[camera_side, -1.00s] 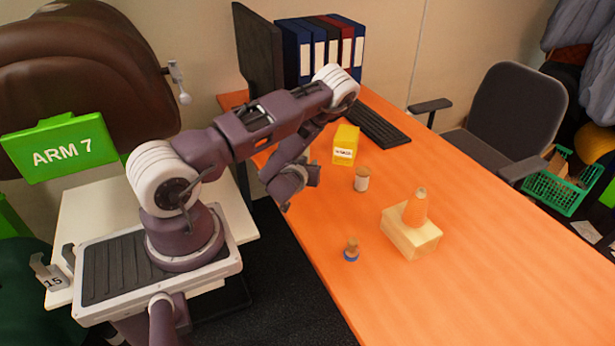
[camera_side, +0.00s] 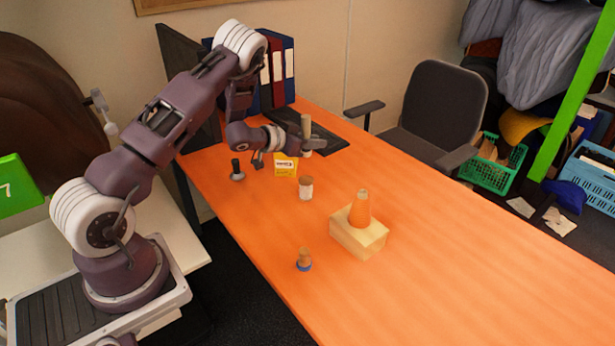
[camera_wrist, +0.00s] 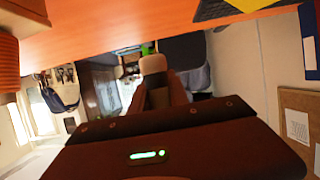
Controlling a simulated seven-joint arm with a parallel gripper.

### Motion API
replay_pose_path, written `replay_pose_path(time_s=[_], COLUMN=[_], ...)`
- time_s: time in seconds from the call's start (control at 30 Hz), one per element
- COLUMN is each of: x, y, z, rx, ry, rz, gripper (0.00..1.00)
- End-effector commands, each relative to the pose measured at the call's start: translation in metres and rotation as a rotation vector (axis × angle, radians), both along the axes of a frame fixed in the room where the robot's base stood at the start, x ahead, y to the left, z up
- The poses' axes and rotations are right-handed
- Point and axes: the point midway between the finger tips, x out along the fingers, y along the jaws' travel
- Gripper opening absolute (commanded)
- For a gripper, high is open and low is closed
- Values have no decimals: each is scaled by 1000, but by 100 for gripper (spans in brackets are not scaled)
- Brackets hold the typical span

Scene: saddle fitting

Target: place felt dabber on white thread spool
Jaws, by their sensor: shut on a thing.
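My gripper (camera_side: 312,144) is shut on the felt dabber (camera_side: 306,124), a tan stick held roughly upright above the orange table. A pale lower end shows below the fingers. In the wrist view the dabber's cream end (camera_wrist: 153,64) sticks out beyond the dark fingers (camera_wrist: 157,92). The white thread spool (camera_side: 306,190), a short white cylinder with a brown top, stands upright on the table. In the side view the dabber appears above and behind the spool, clearly apart from it. I cannot tell the spool in the wrist view.
A yellow box (camera_side: 285,165) and a black-handled stamp (camera_side: 237,170) stand close by. A small brown knob with a blue base (camera_side: 304,261) is near the front edge. The table's right side is clear.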

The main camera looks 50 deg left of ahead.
Motion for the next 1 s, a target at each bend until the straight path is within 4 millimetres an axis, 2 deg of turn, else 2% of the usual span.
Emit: replay_pose_path(time_s=[0.03,0.1,0.4,0.77,0.8,0.9,1.0], x=[-1,-1,-1,-1,-1,-1,-1], y=[-1,-1,-1,-1,-1,-1,-1], z=[-15,-30,-82,-87,-87,-87,-87], rx=[-1,-2,-2,-2,-1,-1,-1], ry=[8,5,4,1,1,1,1], rz=[-3,-2,-2,1,0,0,0], gripper=[0,0,0,0,25,43,43])
